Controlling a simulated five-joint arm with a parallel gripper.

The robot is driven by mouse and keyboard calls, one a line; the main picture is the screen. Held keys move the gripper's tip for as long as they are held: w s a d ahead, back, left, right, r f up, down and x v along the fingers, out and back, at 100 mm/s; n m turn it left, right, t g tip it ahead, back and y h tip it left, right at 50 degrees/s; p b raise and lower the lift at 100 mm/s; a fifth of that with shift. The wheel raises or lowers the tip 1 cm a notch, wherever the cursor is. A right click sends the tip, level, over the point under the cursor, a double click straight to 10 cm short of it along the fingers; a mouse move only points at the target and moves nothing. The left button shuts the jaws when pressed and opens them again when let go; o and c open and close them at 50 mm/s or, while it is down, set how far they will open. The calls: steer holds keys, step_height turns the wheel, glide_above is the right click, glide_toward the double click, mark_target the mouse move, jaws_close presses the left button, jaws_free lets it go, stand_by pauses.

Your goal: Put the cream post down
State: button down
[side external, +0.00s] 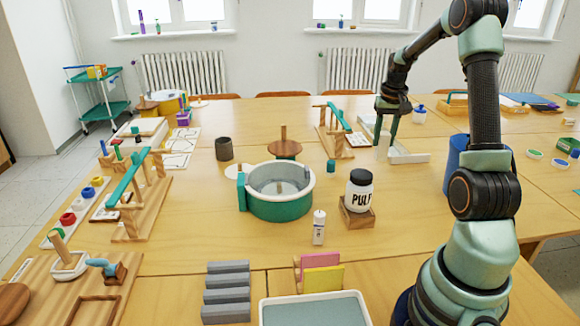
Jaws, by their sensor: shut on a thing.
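My gripper (386,126) is at the back right of the table, its fingers pointing down. It is shut on the cream post (383,147), a small pale upright piece that shows just below and between the teal fingers. The post is close above or at a white flat piece (408,157) on the table. I cannot tell whether the post touches it. The fingers hide the upper part of the post.
A wooden stand with a teal bar (338,118) is just left of my gripper. A blue cylinder (457,160) stands to its right. The PULP jar (359,190), a teal-and-white round tub (280,203) and a small bottle (319,228) are nearer the front.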

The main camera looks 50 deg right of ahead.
step_height(320, 180, down, 11)
steer(key=shift+r, duration=0.2)
steer(key=shift+f, duration=0.15)
stand_by(0.3)
steer(key=shift+c, duration=2.4)
jaws_free()
steer(key=r, duration=0.4)
steer(key=a+r, duration=0.1)
steer(key=r, duration=0.3)
steer(key=s+r, duration=0.1)
steer(key=r, duration=0.3)
steer(key=shift+a, duration=0.15)
steer(key=w+a+r+n+t, duration=0.1)
steer(key=w+a+r+n, duration=0.15)
steer(key=a, duration=0.35)
steer(key=w+a+r+n, duration=0.1)
steer(key=w+a+r, duration=0.15)
steer(key=a, duration=0.25)
steer(key=s+a+r+n+t, duration=0.1)
steer(key=s+a+n, duration=0.1)
steer(key=a, duration=0.6)
steer(key=s+a+r+n+t, duration=0.1)
steer(key=a+n, duration=0.1)
steer(key=a, duration=0.6)
steer(key=s+a+r+n+t+y, duration=0.1)
steer(key=s+a+n, duration=0.1)
steer(key=a, duration=0.6)
steer(key=shift+s+r+n+t, duration=0.3)
steer(key=shift+r+n, duration=0.05)
